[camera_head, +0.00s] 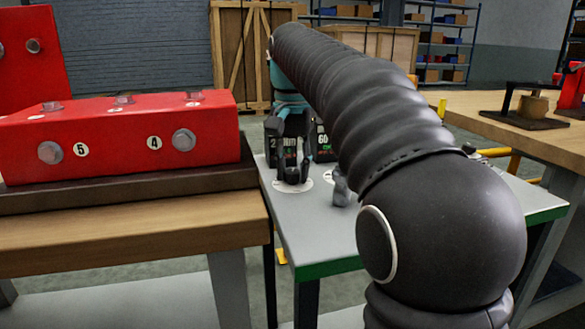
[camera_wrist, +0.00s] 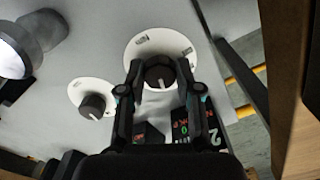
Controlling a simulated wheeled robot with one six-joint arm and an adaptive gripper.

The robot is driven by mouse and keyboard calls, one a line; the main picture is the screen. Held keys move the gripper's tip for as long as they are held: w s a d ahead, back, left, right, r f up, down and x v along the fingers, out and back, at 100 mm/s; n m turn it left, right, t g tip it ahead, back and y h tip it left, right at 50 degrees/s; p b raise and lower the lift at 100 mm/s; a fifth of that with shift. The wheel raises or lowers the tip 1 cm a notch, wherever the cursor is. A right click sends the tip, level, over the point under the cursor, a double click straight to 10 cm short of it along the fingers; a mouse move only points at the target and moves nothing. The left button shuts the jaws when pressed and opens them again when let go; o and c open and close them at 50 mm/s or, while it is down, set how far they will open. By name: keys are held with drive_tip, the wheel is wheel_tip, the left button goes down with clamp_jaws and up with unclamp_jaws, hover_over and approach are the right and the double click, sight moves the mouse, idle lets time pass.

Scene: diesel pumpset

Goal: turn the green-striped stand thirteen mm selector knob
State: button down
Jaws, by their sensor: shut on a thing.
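The green-striped stand (camera_head: 315,237) has a grey top and a green front edge. A dark round selector knob (camera_wrist: 160,77) with a pale pointer line sits on a white dial plate (camera_wrist: 160,41) in the wrist view. My gripper (camera_wrist: 160,68) is shut on this knob, one finger on each side. In the head view my gripper (camera_head: 292,178) points down at the stand top, and its fingers mostly hide the knob. A second, smaller dark knob (camera_wrist: 92,106) on its own white plate stands apart to the left. The dial labels are too small to read.
Dark display boxes with lit digits (camera_head: 322,142) stand behind my gripper. A grey fitting (camera_head: 341,188) stands to its right. A red block with bolts (camera_head: 120,135) sits on the wooden bench at left. Another wooden bench (camera_head: 500,120) is at right.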

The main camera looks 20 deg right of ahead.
drive_tip(key=shift+r+n+p, duration=0.1)
drive_tip(key=shift+n+p, duration=0.3)
drive_tip(key=shift+p, duration=0.1)
drive_tip(key=shift+r+n+p, duration=0.1)
drive_tip(key=shift+n+p, duration=0.5)
drive_tip(key=shift+p, duration=0.05)
drive_tip(key=n+p, duration=0.2)
drive_tip(key=shift+n, duration=0.3)
drive_tip(key=n+p, duration=0.4)
drive_tip(key=n, duration=0.4)
drive_tip(key=n+p, duration=0.1)
drive_tip(key=n, duration=0.1)
drive_tip(key=shift+f+n, duration=0.2)
drive_tip(key=shift+n, duration=0.2)
drive_tip(key=n, duration=0.5)
drive_tip(key=shift+w, duration=0.1)
drive_tip(key=shift+n, duration=0.3)
